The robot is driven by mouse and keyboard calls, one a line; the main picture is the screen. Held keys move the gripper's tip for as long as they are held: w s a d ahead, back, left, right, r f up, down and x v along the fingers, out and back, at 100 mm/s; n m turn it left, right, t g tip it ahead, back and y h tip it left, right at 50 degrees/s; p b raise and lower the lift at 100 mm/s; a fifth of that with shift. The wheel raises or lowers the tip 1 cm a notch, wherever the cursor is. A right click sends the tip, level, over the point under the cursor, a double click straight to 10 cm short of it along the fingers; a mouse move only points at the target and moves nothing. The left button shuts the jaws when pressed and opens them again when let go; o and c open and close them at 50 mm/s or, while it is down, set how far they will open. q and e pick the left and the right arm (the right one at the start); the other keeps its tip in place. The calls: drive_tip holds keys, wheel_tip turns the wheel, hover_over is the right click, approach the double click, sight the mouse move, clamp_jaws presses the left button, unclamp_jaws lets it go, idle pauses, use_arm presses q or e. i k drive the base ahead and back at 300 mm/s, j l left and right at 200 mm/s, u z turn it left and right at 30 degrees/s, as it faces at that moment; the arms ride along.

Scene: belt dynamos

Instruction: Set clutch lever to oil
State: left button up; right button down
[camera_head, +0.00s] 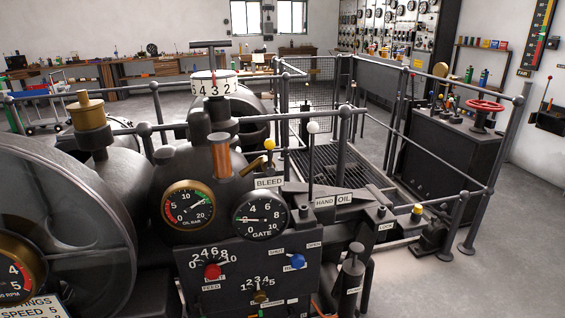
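A tall thin dark lever with a white ball knob (313,127) stands nearly upright on the machine, right of the gate gauge. Its foot is beside two small plates, a HAND plate (324,202) and an OIL plate (344,197). The lever stands at the HAND end, left of the OIL plate. No plate reading "clutch" is legible, but this is the only lever I see beside an OIL plate. Neither of my grippers shows in the head view.
A yellow-knobbed lever (269,144) stands by the BLEED plate (268,182). Another yellow knob (417,209) is near the LOCK plate (386,227). The gate gauge (260,215) and panel with red knob (212,271) and blue knob (297,261) are in front. Railings (430,196) run behind.

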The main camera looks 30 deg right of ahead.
sight(313, 127)
drive_tip(key=z, duration=1.05)
